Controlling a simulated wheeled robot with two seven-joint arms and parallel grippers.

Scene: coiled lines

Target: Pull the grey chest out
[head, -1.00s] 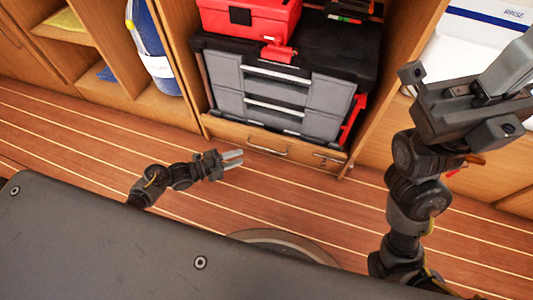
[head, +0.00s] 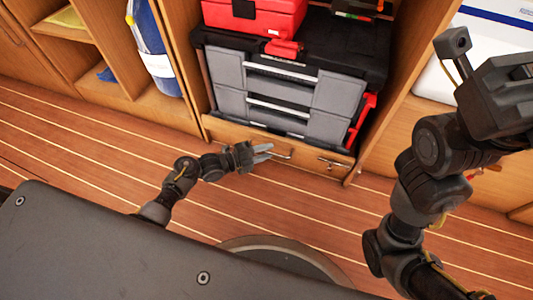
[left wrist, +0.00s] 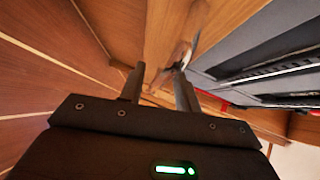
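The grey chest (head: 285,95), grey-fronted with a black top and red side latches, sits in a wooden cabinet bay. Its grey front also shows at the right of the left wrist view (left wrist: 265,55). My left gripper (head: 267,153) is low in front of the wooden drawer front (head: 225,131) under the chest. Its two fingers stand apart in the left wrist view (left wrist: 160,88), with nothing clearly held between them. A metal handle (left wrist: 190,52) is just beyond the fingertips; I cannot tell whether they touch it. My right gripper is at the right edge, its fingers not visible.
A red toolbox (head: 255,15) rests on the chest. Wooden cabinet walls (head: 410,60) flank the bay. A white box (head: 490,30) is at the right, and a blue and white object (head: 158,55) stands at the left.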

